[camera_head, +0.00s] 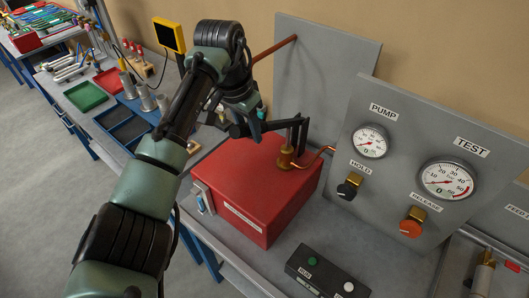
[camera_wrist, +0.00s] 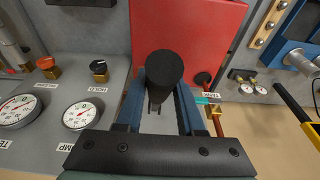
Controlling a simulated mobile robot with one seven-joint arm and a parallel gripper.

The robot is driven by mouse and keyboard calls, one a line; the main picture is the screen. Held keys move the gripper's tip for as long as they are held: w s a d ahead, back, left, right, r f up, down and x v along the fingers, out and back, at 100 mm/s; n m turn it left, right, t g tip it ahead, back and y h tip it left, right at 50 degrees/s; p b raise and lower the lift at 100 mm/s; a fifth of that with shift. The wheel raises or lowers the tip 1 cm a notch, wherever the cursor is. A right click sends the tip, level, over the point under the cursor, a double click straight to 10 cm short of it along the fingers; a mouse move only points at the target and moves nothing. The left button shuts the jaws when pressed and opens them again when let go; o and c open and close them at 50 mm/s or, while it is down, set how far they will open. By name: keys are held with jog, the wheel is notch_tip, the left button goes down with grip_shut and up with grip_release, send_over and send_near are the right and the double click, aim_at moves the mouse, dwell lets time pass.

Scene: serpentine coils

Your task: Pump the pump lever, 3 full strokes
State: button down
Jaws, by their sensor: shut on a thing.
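The red pump box (camera_head: 255,195) stands on the bench, with a brass pump body (camera_head: 287,157) and a dark linkage (camera_head: 299,130) on its top. The pump lever's black round grip shows end-on in the wrist view (camera_wrist: 165,66). My gripper (camera_head: 256,124) is over the box, left of the linkage. In the wrist view my gripper's blue fingers (camera_wrist: 163,90) lie on either side of the grip and are shut on it.
The grey panel (camera_head: 400,195) right of the box carries the TEST gauge (camera_head: 446,180), a black HOLD knob (camera_head: 349,186) and an orange RELEASE knob (camera_head: 411,224). A button box (camera_head: 325,273) lies in front. Trays, including a green one (camera_head: 86,96), lie at the left.

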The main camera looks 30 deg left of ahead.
jog(key=s+f+t+b, duration=0.3)
jog(key=f+t+b, duration=0.3)
jog(key=f+b, duration=0.8)
jog(key=shift+s+h+b, duration=0.3)
jog(key=shift+s+b, duration=0.05)
jog(key=shift+b, duration=0.35)
jog(key=shift+f, duration=0.1)
